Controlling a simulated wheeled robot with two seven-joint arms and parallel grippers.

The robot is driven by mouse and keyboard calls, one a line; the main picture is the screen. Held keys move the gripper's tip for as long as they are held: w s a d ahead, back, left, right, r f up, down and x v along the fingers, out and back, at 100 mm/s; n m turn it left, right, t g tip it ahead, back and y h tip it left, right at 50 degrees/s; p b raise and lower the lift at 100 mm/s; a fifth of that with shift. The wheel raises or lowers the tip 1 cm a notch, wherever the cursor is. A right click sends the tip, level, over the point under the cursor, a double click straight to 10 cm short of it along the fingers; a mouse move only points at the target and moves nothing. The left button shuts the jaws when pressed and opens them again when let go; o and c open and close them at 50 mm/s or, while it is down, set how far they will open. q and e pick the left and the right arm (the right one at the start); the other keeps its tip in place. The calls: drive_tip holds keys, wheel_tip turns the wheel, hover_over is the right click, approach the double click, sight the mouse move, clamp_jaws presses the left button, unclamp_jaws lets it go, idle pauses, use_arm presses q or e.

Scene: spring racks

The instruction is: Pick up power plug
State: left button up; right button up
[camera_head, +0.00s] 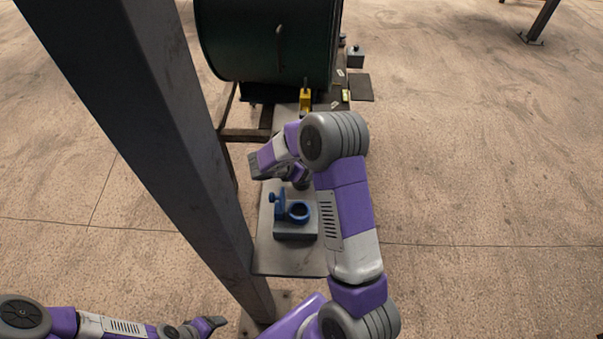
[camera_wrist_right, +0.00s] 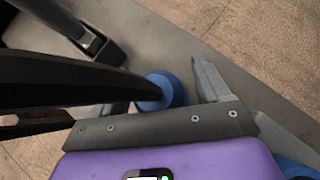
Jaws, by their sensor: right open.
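A blue round piece (camera_wrist_right: 166,92) with a thick black part (camera_wrist_right: 60,82) running to it from the left shows in the right wrist view. It may be the power plug and its cable, but I cannot tell for sure. My right gripper (camera_wrist_right: 162,92) is open, its two grey fingers apart on either side of the blue piece, and I see no grip on it. In the head view my right forearm mostly hides this spot. My left gripper (camera_head: 212,323) is at the bottom left, far from the plate; its jaws are too small to read.
A blue ring holder (camera_head: 298,211) on a grey block (camera_head: 296,230) sits on the grey base plate (camera_head: 285,262). A dark post (camera_head: 160,130) rises left of the plate. A large green drum (camera_head: 265,45) stands behind.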

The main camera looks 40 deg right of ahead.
drive_tip(key=shift+c, duration=0.4)
drive_tip(key=c, duration=1.1)
